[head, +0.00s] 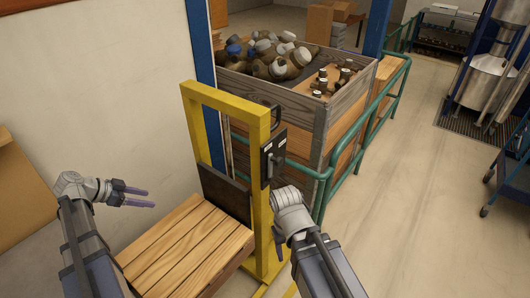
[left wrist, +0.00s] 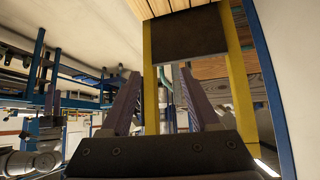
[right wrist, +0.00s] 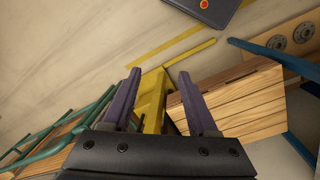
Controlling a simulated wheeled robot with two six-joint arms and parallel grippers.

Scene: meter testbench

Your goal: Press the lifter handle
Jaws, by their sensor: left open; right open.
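The yellow lifter frame (head: 262,205) stands at the centre of the head view, with a slatted wooden platform (head: 190,245). A dark control box (head: 272,155) with a small lever is on its right post, and a black loop handle (head: 277,116) sits above it. I cannot tell which is the lifter handle. My left gripper (head: 150,197) is open and empty, left of the platform. My right gripper (right wrist: 159,80) is open and empty; its fingers are mostly hidden behind its wrist in the head view, below the box. The yellow frame shows beyond its fingers in the right wrist view.
A wooden crate (head: 338,125) of meters stands behind the lifter. A green railing (head: 330,180) runs along its right side, close to my right arm. A blue post (head: 203,70) and a wall flank the lifter at left.

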